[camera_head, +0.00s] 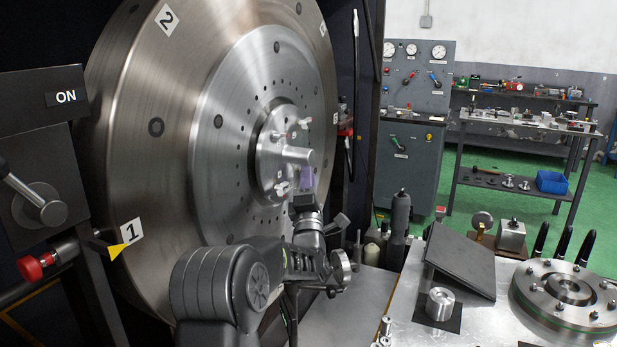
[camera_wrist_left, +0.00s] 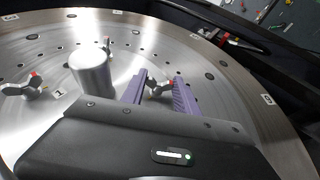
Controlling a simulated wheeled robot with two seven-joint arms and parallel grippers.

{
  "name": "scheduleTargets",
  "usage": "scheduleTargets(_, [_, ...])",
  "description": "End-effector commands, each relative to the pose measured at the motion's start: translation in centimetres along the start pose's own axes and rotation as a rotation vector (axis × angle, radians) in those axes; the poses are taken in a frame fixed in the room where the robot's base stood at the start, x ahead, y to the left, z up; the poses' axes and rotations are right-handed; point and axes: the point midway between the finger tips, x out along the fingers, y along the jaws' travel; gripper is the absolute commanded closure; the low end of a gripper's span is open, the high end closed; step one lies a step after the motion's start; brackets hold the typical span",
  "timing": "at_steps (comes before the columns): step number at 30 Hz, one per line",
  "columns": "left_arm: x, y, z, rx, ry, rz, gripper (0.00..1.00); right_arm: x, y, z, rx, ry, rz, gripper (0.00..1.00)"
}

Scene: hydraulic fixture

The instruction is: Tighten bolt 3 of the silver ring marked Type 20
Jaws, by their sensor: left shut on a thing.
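The silver ring (camera_head: 268,160) sits at the centre of a large upright steel disc. A short round shaft (camera_head: 297,156) sticks out of its middle, also seen in the left wrist view (camera_wrist_left: 91,72). Wing-headed bolts with red marks stand around the shaft; one (camera_head: 282,187) is at its lower left. My left gripper (camera_head: 306,178) is at the ring's lower right. In the left wrist view its purple fingers (camera_wrist_left: 159,92) are shut on a wing bolt (camera_wrist_left: 158,84), which the fingers hide in the head view. Another wing bolt (camera_wrist_left: 30,88) stands free at left. I cannot read Type 20 or the held bolt's number.
The large disc (camera_head: 150,90) carries number plates 1 and 2. A dark control box (camera_head: 40,200) marked ON stands at left. At right, a bench holds a round flange (camera_head: 565,290), a sloped dark plate (camera_head: 460,260) and a metal cylinder (camera_head: 439,303).

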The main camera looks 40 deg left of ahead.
Motion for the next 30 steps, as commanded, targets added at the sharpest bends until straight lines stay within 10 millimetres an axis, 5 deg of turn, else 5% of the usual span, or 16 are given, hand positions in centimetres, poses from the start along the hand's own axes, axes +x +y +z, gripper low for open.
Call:
scheduleTargets(26, [0.03,0.37,0.07,0.095,-0.001,-0.230,1.00,-0.33,-0.14,-0.01,0.000,0.000,0.000,0.68])
scheduleTargets(27, [0.03,0.37,0.07,0.095,-0.002,-0.230,0.63,-0.33,-0.13,-0.01,0.000,0.000,0.000,0.68])
scheduleTargets(30, [0.03,0.36,0.07,0.095,-0.001,-0.230,0.55,-0.33,-0.13,-0.01,0.000,0.000,0.000,0.68])
